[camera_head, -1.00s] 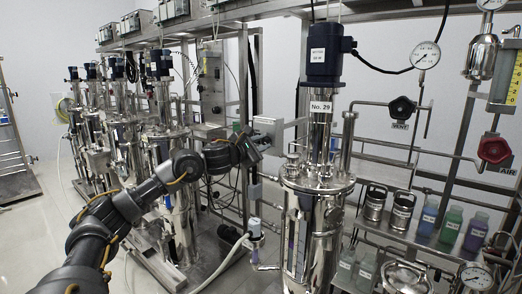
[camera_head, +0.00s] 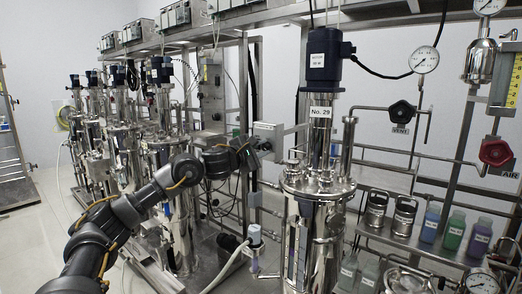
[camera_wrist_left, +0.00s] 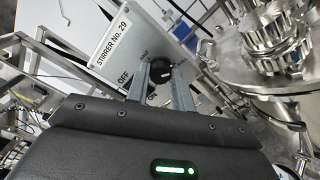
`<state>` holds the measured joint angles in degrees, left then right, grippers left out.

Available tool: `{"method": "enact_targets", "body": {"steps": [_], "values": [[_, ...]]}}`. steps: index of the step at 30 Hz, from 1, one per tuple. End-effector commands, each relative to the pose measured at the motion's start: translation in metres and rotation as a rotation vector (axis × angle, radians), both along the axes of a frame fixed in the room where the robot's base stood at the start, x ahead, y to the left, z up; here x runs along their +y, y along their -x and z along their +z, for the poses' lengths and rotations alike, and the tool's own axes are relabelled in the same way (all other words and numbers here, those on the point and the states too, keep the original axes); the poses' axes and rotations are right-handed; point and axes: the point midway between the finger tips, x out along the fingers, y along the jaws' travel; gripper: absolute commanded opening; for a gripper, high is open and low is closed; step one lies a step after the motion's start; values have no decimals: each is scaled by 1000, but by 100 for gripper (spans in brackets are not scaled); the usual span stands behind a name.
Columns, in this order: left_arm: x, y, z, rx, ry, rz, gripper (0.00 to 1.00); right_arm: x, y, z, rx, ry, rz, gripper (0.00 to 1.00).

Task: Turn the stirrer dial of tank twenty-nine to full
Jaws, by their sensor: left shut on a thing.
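Tank twenty-nine (camera_head: 318,215) is the steel vessel right of centre in the head view, with a "No. 29" label below its blue motor. Its grey stirrer box (camera_head: 268,136) is beside it on the left. My right gripper is out of view.
Pipes with a black vent valve (camera_head: 402,112) and a red air valve (camera_head: 494,152) lie to the right. A shelf (camera_head: 425,243) holds steel canisters and coloured bottles. Other tanks (camera_head: 165,150) stand in a row at left, behind my left arm. Open floor shows at far left.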

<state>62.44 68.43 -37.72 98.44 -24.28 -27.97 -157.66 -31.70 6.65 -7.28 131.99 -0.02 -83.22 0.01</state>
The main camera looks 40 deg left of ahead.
Motion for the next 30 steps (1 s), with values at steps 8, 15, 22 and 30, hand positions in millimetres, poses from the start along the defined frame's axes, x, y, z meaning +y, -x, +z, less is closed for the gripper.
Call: {"method": "enact_targets", "body": {"steps": [8, 15, 22, 30], "values": [[0, 0, 0, 0, 1, 1, 33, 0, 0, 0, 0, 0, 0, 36], [1, 11, -1, 0, -2, 1, 33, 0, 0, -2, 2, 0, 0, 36], [0, 55, -3, 2, -5, 2, 33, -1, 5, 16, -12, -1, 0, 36], [0, 98, -2, 2, -2, 3, 33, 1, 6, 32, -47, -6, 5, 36]]}}
